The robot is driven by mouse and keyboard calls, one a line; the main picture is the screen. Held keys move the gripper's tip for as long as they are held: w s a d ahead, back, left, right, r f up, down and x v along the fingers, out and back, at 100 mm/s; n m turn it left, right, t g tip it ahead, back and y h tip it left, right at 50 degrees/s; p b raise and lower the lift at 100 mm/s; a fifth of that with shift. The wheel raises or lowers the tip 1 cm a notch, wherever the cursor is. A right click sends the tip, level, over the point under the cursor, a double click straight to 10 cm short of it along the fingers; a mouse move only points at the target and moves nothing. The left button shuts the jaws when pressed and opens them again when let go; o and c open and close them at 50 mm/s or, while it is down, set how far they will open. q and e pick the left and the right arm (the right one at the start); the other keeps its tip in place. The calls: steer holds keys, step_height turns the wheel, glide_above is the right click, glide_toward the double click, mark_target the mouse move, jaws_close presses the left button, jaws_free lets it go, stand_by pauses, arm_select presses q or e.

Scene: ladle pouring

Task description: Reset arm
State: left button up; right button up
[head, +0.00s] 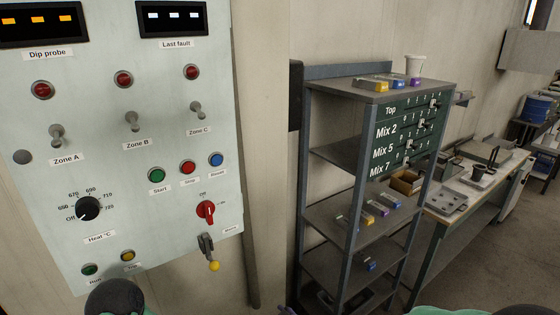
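My grippers do not show in the head view. Only dark and green rounded parts of my arms show at the bottom edge, at the lower left and lower right. The task line names no object that I can single out. A pale control panel (130,70) fills the left side. It carries a green Start button (156,175), a red button (188,167) and a blue button (216,159); the labels under the last two are hard to read. Below them are a red rotary switch (206,211) and a lever with a yellow knob (213,266).
A grey shelf rack (350,217) stands right of the panel, with a white cup (415,66) and small coloured blocks on top. A workbench (480,188) with trays runs behind it to the right. Bare floor (485,265) shows at the lower right.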

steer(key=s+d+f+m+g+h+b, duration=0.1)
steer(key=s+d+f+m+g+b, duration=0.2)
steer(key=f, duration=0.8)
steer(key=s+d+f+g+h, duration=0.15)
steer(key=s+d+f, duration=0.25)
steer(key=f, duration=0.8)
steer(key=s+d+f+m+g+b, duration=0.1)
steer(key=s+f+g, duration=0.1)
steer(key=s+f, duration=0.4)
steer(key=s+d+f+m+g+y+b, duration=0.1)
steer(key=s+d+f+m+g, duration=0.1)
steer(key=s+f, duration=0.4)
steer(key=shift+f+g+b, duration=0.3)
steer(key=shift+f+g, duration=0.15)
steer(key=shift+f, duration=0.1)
